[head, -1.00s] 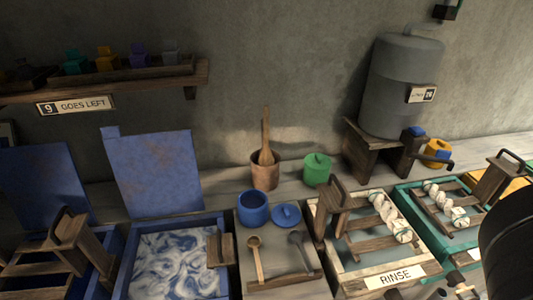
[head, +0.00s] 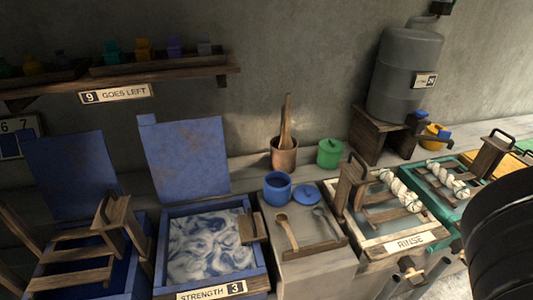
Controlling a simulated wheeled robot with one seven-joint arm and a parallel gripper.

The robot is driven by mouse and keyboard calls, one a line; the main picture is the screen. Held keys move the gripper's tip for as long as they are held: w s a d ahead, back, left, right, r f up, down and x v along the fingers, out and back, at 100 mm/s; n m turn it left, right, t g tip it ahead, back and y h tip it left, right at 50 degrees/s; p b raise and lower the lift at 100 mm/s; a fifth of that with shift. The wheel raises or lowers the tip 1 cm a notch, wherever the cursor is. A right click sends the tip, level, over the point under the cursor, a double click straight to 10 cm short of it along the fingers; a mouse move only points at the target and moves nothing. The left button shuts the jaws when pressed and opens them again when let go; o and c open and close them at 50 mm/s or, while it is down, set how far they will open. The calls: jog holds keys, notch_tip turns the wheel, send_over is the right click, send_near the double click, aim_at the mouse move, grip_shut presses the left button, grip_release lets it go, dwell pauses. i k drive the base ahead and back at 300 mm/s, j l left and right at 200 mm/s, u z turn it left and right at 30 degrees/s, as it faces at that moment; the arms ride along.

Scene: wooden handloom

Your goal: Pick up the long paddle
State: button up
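A long wooden paddle (head: 287,118) stands upright, slightly tilted, in a brown pot (head: 284,156) on the counter against the back wall. Its upper part sticks out well above the rim. Its lower end is hidden in the pot. A second, shorter wooden piece seems to stand beside it, but I cannot tell clearly. My gripper is not in view. A dark rounded part of my arm fills the lower right corner, well to the right of the pot.
A lidded green jar (head: 330,153) stands right of the pot. In front are an open blue jar (head: 277,187), its blue lid (head: 307,194) and two ladles on a tray. A blue vat (head: 163,255) is at left, a rinse tray (head: 368,242) at right. A shelf (head: 150,78) hangs upper left.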

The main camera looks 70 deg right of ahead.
aim_at(285, 144)
jog(key=i+j+z, duration=0.1)
jog(key=j+z, duration=0.45)
jog(key=z, duration=0.15)
jog(key=j+z, duration=0.3)
jog(key=i+j, duration=0.05)
